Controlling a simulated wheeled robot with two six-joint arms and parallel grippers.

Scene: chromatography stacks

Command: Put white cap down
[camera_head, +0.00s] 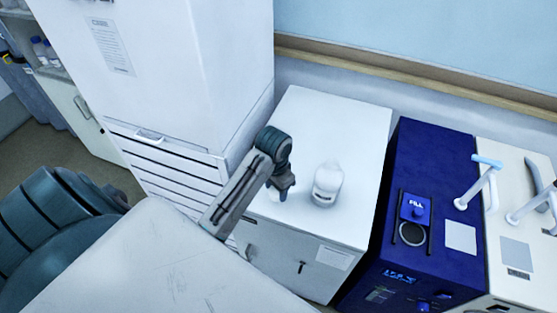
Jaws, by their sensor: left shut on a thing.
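My left gripper (282,192) is over the front left part of a white cabinet top (340,120), pointing down. It is shut on the white cap, which is small and pale against the white top and hard to make out at the fingertips. I cannot tell whether the cap touches the surface. A white bottle (327,186) stands upright on the cabinet top, just right of the gripper and apart from it. My right gripper is not in view.
A tall white cabinet (170,70) with drawers rises at the left. A dark blue instrument (440,170) marked FILL stands close on the right, with a cream instrument (515,210) beyond it. The back of the cabinet top is clear.

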